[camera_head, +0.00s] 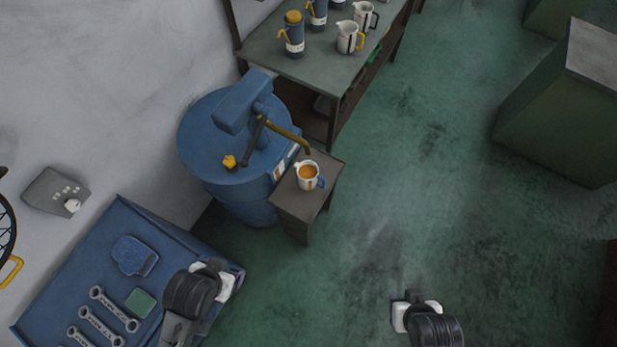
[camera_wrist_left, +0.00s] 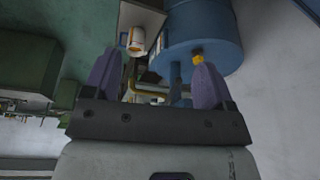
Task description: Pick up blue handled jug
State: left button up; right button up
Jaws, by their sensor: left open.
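The blue handled jug (camera_head: 309,175) is white with orange-brown contents and stands upright on a small side table (camera_head: 296,203) under the drum's spout. Its blue handle is at its lower right in the head view. The jug also shows in the left wrist view (camera_wrist_left: 134,40), beyond one fingertip. My left gripper (camera_head: 220,277) is over the right edge of the blue bench, well short of the jug. In the left wrist view its two fingers (camera_wrist_left: 155,66) are apart with nothing between them. My right gripper (camera_head: 414,308) is over the floor; its fingers cannot be made out.
A blue drum (camera_head: 215,140) with a pump and spout stands left of the side table. The blue bench (camera_head: 160,222) holds wrenches, a mitt and a green pad. Several jugs and flasks stand on the back shelf (camera_head: 330,65).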

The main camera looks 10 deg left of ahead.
pick_arm(q)
jog(key=shift+o, duration=0.4)
jog(key=o, duration=0.3)
jog(key=shift+o, duration=0.2)
jog(key=shift+f, duration=0.1)
